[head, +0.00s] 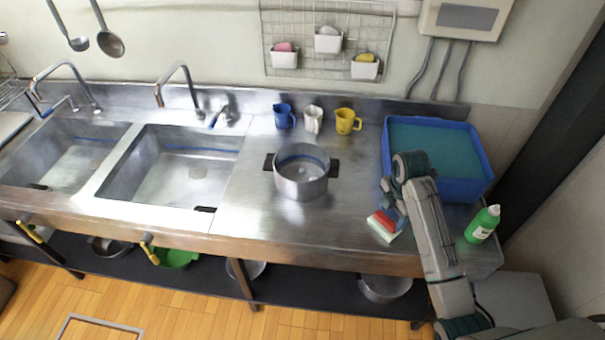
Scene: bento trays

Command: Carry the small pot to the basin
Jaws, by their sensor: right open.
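The small pot (301,182) is a steel pot with two dark side handles. It stands upright on the steel counter, right of the sinks, and looks empty apart from a blue band inside its rim. The nearer sink basin (183,178) is left of the pot, and a second basin (68,160) lies further left. Both look empty. My right gripper (391,208) is open, pointing down right of the pot and apart from it, close to a red and pale sponge (384,228). Its fingertips are small and partly hidden by the arm. My left gripper is out of view.
Blue, white and yellow mugs (346,121) stand behind the pot. A blue tub (468,188) is at the right, partly behind my arm, with a green bottle (482,225) in front. Counter between pot and basin is clear. Faucets (178,88) rise behind the basins.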

